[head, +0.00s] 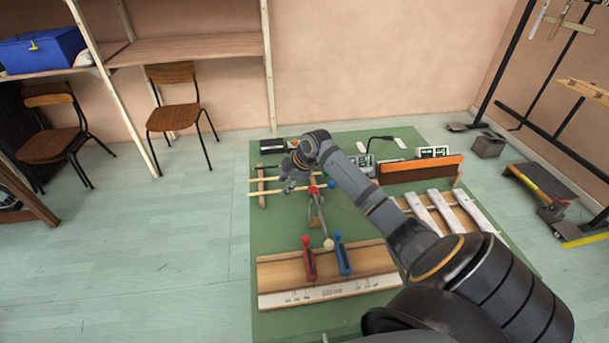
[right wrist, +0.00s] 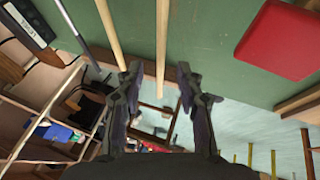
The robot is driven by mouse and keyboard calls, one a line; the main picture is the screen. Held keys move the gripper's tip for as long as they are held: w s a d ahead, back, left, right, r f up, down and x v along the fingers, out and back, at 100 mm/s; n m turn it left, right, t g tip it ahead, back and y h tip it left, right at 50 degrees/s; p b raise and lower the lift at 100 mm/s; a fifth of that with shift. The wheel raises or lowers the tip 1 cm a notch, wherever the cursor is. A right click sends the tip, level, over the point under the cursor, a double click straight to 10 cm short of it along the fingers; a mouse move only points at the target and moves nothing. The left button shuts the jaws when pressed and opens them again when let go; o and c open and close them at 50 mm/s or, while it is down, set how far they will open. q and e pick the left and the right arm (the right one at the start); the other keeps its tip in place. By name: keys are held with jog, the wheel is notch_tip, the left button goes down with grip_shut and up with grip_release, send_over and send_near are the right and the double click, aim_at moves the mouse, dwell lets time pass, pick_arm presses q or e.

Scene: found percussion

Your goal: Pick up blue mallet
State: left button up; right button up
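The blue mallet's round blue head (head: 331,184) shows just right of my right gripper in the head view. A pale wooden stick runs left from near it, over a low wooden support. My right gripper (head: 287,187) is over the sticks in the head view, partly hidden by its own wrist. In the right wrist view its two fingers (right wrist: 156,74) are spread apart, with one pale stick (right wrist: 162,40) lined up between them and another stick (right wrist: 108,30) to the left. I cannot tell which stick belongs to the blue head. Contact is not visible. My left gripper is out of view.
Red and blue handled objects (head: 343,255) sit on a wooden board with a ruler strip. White bars on wood (head: 440,212) lie at right, beside an orange-topped board (head: 420,168). A red block (right wrist: 290,38) shows in the wrist view. Open floor lies left.

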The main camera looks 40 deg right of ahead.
jog(key=x, duration=0.3)
jog(key=shift+f, duration=0.15)
grip_shut()
notch_tip(320, 180, up, 10)
jog(key=shift+b, duration=0.3)
jog(key=shift+s, duration=0.1)
dwell(0.4)
